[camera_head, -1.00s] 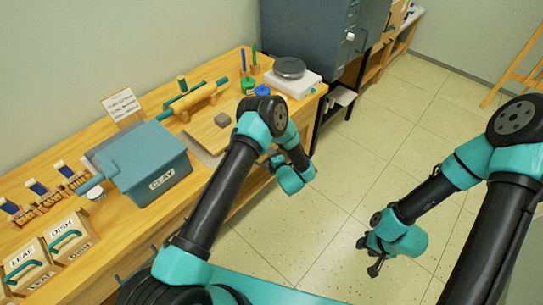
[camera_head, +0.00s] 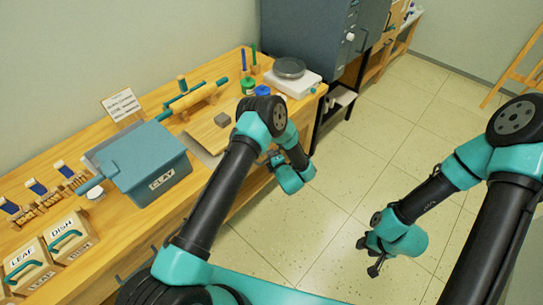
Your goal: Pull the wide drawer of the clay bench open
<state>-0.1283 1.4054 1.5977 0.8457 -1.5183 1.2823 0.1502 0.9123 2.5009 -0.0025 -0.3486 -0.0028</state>
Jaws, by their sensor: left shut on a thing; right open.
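The clay bench (camera_head: 215,205) is a long wooden bench along the wall. Its front is mostly hidden behind my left arm, and I cannot make out the wide drawer or how far open it is. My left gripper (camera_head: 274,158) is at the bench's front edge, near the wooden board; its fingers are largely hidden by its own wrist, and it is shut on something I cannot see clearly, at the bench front. My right gripper (camera_head: 367,257) is open and empty above the floor, well away from the bench.
On the bench are a blue CLAY box (camera_head: 150,165), LEAF and DISH boxes (camera_head: 65,236), a rolling pin (camera_head: 195,98), a wooden board (camera_head: 213,132) and a white scale (camera_head: 293,82). A grey cabinet (camera_head: 315,35) stands behind. The tiled floor (camera_head: 330,220) between my arms is clear.

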